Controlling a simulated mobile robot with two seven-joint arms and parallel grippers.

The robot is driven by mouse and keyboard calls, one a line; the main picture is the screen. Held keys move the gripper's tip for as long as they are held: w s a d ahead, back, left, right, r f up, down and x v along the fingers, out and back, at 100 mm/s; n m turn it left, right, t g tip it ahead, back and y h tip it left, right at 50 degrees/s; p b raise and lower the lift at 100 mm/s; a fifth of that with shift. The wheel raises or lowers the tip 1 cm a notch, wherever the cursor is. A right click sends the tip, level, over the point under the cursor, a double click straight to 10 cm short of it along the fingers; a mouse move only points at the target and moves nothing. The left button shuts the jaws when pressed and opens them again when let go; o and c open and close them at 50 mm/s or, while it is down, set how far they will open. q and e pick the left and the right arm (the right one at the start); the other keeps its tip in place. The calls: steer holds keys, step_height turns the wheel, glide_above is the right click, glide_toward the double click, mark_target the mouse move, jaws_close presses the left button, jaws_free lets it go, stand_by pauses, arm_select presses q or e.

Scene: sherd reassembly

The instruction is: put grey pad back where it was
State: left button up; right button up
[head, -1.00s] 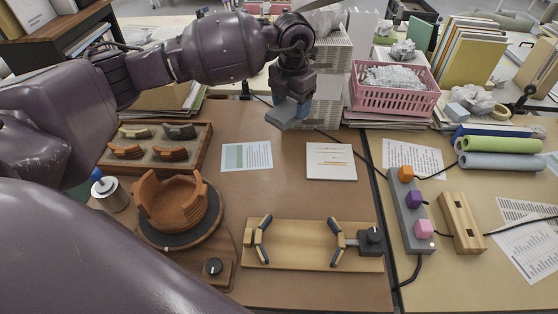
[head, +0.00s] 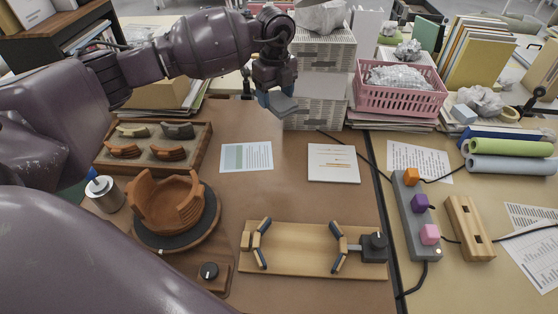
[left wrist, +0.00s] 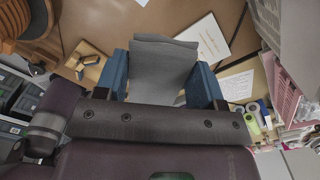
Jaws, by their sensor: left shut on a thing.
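The grey pad (head: 284,106) is a flat, dark grey piece in the head view, in front of the stacked white boxes. My left gripper (head: 274,96) is shut on it and appears to hold it above the back of the brown desk. In the left wrist view the pad (left wrist: 160,66) lies between the two blue fingers of the left gripper (left wrist: 162,84), with its broad face showing. The pad's held edge is partly hidden by the gripper. My right gripper is not in view.
A wooden tray (head: 206,160) of sherds and a turntable with an orange pot (head: 165,205) stand at left. A wooden clamp board (head: 300,260) lies in front. A button strip (head: 408,212) and pink basket (head: 372,100) are at right. The desk between the two paper sheets is bare.

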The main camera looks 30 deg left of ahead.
arm_select(q)
steer(key=shift+w+a+f+n, duration=0.1)
steer(key=shift+a+f+n, duration=0.1)
steer(key=shift+n, duration=0.3)
steer(key=b, duration=0.3)
glide_above(275, 158)
step_height(275, 158, down, 14)
steer(key=shift+w+r, duration=0.1)
steer(key=shift+r, duration=0.05)
steer(key=shift+f, duration=0.55)
step_height(275, 158, down, 5)
steer(key=shift+b, duration=0.6)
steer(key=shift+r, duration=0.1)
steer(key=o, duration=0.9)
